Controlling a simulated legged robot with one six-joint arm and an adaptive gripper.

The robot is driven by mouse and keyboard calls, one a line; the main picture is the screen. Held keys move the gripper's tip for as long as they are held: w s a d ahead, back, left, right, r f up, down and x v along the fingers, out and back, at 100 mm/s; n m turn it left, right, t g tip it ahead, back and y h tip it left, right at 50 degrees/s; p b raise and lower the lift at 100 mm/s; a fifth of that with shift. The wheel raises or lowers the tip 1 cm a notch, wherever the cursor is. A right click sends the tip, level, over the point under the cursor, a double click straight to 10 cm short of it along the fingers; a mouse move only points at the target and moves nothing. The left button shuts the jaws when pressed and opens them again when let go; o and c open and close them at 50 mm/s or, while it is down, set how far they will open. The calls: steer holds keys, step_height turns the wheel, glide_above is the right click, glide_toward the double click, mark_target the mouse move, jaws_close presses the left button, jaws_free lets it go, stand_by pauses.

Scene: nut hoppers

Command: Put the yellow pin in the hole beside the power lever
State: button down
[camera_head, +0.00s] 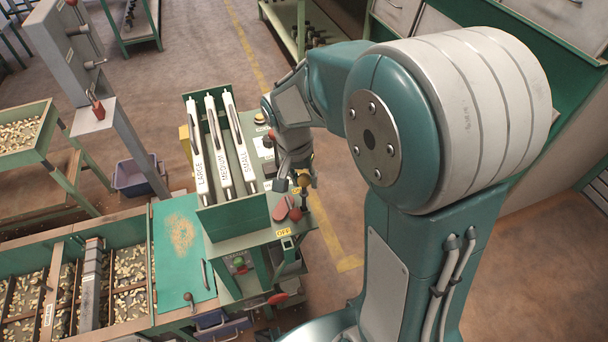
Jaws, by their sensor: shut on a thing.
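My gripper (292,184) points down over the right edge of the green machine (262,238). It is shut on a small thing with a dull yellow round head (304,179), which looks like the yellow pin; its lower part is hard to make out. Red parts (281,210) lie just below the gripper in the picture, near a yellow OFF label (284,232). I cannot tell which handle is the power lever. The hole beside it is not distinguishable.
Three tubes marked LARGE (199,165), MEDIUM (218,150) and SMALL (238,145) stand left of the gripper. Nut bins (130,285) fill the lower left.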

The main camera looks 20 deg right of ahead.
mark_target(305, 192)
steer(key=shift+f, duration=2.8)
steer(key=shift+c, duration=1.3)
jaws_free()
step_height(305, 192, up, 12)
steer(key=w+a, duration=0.1)
steer(key=a, duration=0.1)
steer(key=shift+w+f, duration=0.15)
steer(key=shift+w, duration=0.05)
